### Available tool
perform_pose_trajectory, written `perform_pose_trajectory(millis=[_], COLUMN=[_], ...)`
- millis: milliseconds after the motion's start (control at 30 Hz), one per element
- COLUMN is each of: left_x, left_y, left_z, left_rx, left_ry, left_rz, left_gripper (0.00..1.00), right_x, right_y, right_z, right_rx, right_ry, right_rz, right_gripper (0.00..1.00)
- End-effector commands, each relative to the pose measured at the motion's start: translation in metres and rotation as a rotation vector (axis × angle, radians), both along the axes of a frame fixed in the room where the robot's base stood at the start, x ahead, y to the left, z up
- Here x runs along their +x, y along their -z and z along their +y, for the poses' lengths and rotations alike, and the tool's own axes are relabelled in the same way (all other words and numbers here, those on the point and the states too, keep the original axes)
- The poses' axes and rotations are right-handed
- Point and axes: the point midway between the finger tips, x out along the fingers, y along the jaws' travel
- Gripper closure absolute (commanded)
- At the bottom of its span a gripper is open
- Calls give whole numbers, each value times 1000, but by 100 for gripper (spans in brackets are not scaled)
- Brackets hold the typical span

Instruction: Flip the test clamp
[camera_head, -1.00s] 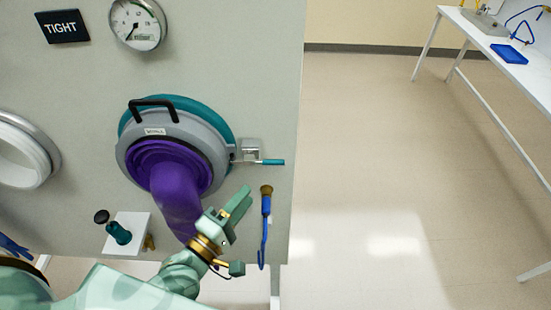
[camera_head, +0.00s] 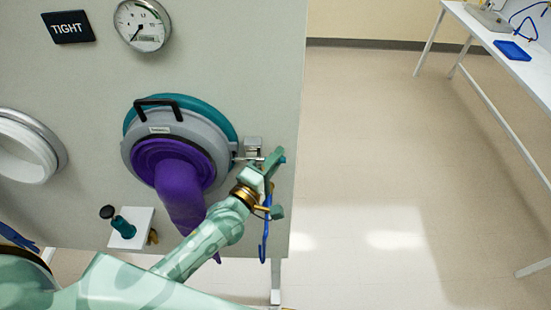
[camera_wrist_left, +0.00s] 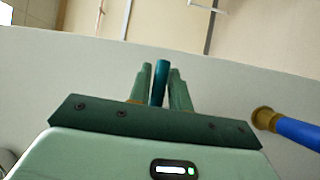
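The test clamp (camera_head: 253,146) is a small metal latch on the panel, at the right edge of the round port in the head view. Its teal lever is largely hidden there by my left gripper (camera_head: 272,164). In the left wrist view the teal lever (camera_wrist_left: 159,82) stands between the two fingers of my left gripper (camera_wrist_left: 160,72). The fingers are open, one on each side of the lever, with narrow gaps that make contact hard to judge. My right gripper is in neither view.
A purple glove (camera_head: 182,192) hangs from the grey port ring (camera_head: 190,128) beside my left arm. A blue-handled tool (camera_head: 265,240) hangs just below the gripper; it also shows in the wrist view (camera_wrist_left: 295,130). A gauge (camera_head: 142,24) sits above. Open floor lies right of the panel.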

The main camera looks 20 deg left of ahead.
Motion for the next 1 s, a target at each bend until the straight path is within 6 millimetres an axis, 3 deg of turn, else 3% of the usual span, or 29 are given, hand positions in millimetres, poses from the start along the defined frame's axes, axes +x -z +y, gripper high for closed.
perform_pose_trajectory(millis=[67, 500, 800, 833, 900, 1000], left_x=[0, -6, -7, -7, -7, -7], left_y=[0, 0, -1, -1, -1, -1], left_z=[0, -1, -2, -2, -2, -2], left_rx=[0, -11, -16, -16, -16, -16], left_ry=[0, 119, 128, 128, 128, 128], left_rz=[0, -8, -4, -4, -4, -4], left_gripper=[100, 100, 100, 81, 65, 65], right_x=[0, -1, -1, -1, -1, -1], right_y=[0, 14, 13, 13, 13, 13], right_z=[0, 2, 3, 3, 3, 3], right_rx=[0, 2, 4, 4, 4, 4], right_ry=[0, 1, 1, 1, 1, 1], right_rz=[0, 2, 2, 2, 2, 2], right_gripper=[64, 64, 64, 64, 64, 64])
